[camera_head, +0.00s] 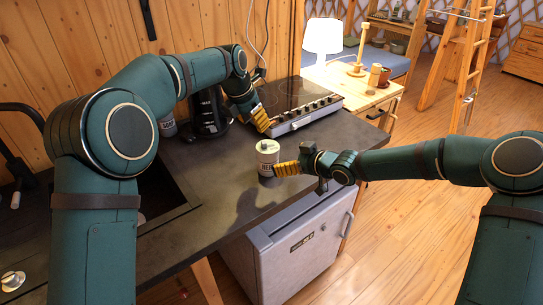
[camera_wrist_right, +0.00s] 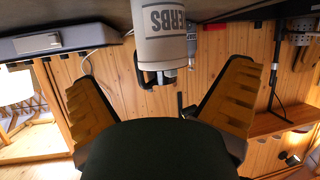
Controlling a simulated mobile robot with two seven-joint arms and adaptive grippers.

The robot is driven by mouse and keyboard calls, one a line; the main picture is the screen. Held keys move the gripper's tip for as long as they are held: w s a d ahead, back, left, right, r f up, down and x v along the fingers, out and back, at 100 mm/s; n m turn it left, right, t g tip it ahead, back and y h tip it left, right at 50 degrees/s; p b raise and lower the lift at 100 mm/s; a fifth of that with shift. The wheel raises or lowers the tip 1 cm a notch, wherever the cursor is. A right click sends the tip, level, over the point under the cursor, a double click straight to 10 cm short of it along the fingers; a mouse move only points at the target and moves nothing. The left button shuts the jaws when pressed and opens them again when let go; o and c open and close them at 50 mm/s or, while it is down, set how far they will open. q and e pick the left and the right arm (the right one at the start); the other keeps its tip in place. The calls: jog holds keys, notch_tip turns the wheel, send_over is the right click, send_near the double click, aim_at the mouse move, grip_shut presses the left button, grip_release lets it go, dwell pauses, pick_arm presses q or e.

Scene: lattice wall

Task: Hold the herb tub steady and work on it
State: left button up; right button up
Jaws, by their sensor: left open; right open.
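The herb tub (camera_head: 267,158), a pale cylinder with a dark lettered label and a light lid, stands upright on the dark counter near its front edge. In the right wrist view the tub (camera_wrist_right: 162,30) appears upside down, with "ERBS" readable. My right gripper (camera_head: 287,169) is at the tub's right side, pointing at it; its yellow fingers (camera_wrist_right: 160,85) are spread wide, with the tub ahead between them. Whether a finger touches it I cannot tell. My left gripper (camera_head: 260,119) is open and empty behind the tub, beside the cooktop's left front corner.
The cooktop (camera_head: 298,103) lies behind the tub. A black coffee maker (camera_head: 208,115) and another container (camera_head: 167,126) stand near the wall. A sink opening (camera_head: 160,192) is at left. The counter (camera_head: 220,180) left of the tub is clear. A small fridge (camera_head: 295,245) stands below.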

aim_at(267, 155)
jog(key=x, duration=0.9)
jog(key=shift+w+a+f, duration=0.15)
jog(key=shift+a+f, duration=0.05)
jog(key=shift+a, duration=0.05)
jog(key=shift+c, duration=0.3)
jog(key=c, duration=1.1)
jog(key=o, duration=0.4)
jog(key=c, duration=0.3)
